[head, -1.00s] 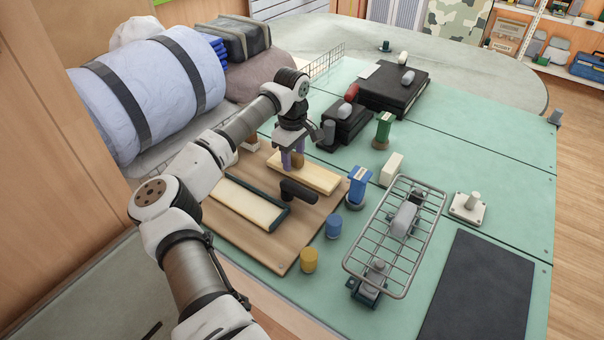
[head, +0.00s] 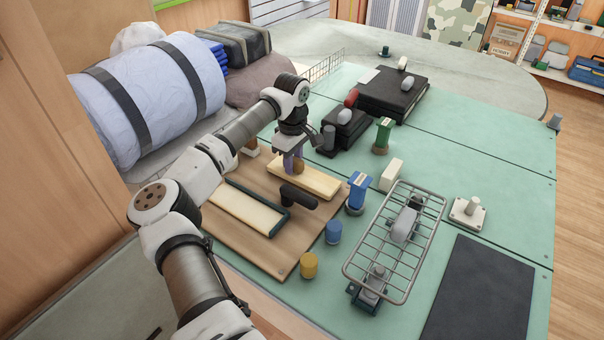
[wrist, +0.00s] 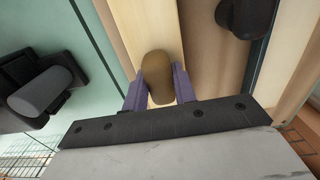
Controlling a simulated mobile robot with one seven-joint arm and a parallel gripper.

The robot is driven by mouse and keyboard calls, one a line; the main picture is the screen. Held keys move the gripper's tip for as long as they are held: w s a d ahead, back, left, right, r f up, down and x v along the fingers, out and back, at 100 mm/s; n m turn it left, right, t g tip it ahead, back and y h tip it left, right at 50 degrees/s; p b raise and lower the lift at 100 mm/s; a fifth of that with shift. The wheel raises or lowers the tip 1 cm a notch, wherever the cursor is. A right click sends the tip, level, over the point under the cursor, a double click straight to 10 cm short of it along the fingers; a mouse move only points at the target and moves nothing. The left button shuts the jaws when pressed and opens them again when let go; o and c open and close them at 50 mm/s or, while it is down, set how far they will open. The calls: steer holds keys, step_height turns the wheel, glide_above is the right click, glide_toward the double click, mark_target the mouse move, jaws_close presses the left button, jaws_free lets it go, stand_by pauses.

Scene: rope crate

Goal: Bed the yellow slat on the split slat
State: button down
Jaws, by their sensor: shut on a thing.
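A pale yellow slat (head: 318,183) with a brown knob (head: 298,168) lies over the wooden board. I take it for the yellow slat. My gripper (head: 293,163), with purple fingers, is shut on that knob. In the wrist view the knob (wrist: 160,76) sits between the fingertips, with the slat (wrist: 150,25) beneath. I cannot tell whether the slat touches the board. A second cream slat (head: 243,212), edged by a dark frame, lies to the left on the board. No split shows clearly on either slat.
A black handle (head: 299,197) stands between the slats, close to the held one. The wooden board (head: 280,262) carries them. A blue clamp (head: 358,191), blue cylinder (head: 334,231), yellow cylinder (head: 308,265) and wire basket (head: 398,243) stand to the right.

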steer(key=shift+r+p, duration=0.3)
steer(key=shift+r, duration=0.5)
steer(key=shift+r, duration=0.1)
steer(key=shift+r+p, duration=1.3)
steer(key=shift+r, duration=1.15)
